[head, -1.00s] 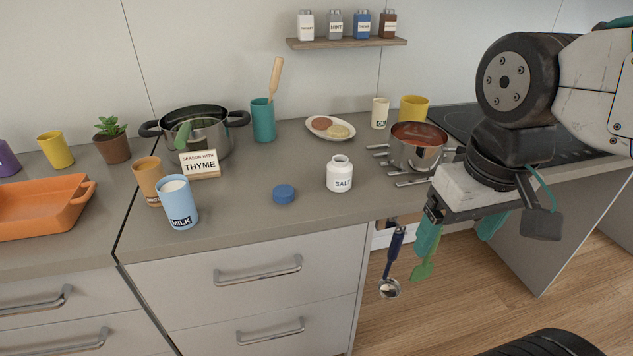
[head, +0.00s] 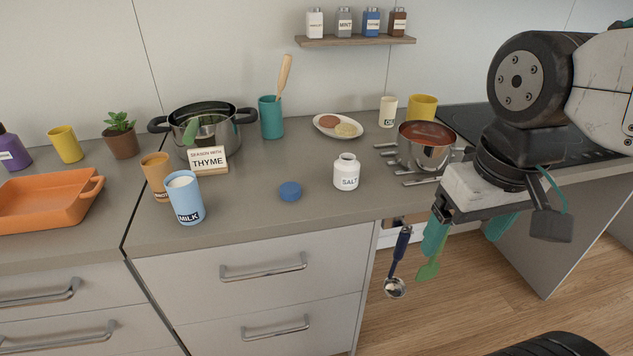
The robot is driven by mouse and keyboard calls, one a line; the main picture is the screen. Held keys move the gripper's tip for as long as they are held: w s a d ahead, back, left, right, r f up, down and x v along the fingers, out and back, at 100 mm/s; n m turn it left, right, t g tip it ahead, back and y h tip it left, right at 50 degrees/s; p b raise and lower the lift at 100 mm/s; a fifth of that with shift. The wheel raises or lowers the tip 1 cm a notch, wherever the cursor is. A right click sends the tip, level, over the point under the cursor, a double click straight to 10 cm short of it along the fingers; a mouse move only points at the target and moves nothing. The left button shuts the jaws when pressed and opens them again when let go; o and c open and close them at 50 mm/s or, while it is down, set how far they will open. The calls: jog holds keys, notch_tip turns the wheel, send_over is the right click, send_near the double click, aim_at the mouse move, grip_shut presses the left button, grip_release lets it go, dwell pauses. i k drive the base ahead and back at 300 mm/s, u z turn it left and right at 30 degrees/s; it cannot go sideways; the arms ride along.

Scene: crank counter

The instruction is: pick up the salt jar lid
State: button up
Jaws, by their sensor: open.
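The blue round salt jar lid (head: 290,191) lies flat on the grey counter, left of the white salt jar (head: 346,173). The jar stands upright and uncovered, with a "SALT" label. My gripper (head: 468,234) is at the right, in front of the counter's edge, with its two teal fingers spread apart and nothing between them. It is well to the right of the lid and apart from it.
A blue milk cup (head: 185,198) and a brown cup (head: 155,176) stand left of the lid. A red-filled saucepan (head: 424,148) sits on a rack to the right. A ladle (head: 397,264) and green spatula (head: 429,267) hang at the counter's side. Counter around the lid is clear.

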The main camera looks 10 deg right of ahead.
aim_at(290, 191)
jog(key=k, duration=1.25)
jog(key=u, duration=0.65)
jog(key=i, duration=1.55)
jog(key=z, duration=0.65)
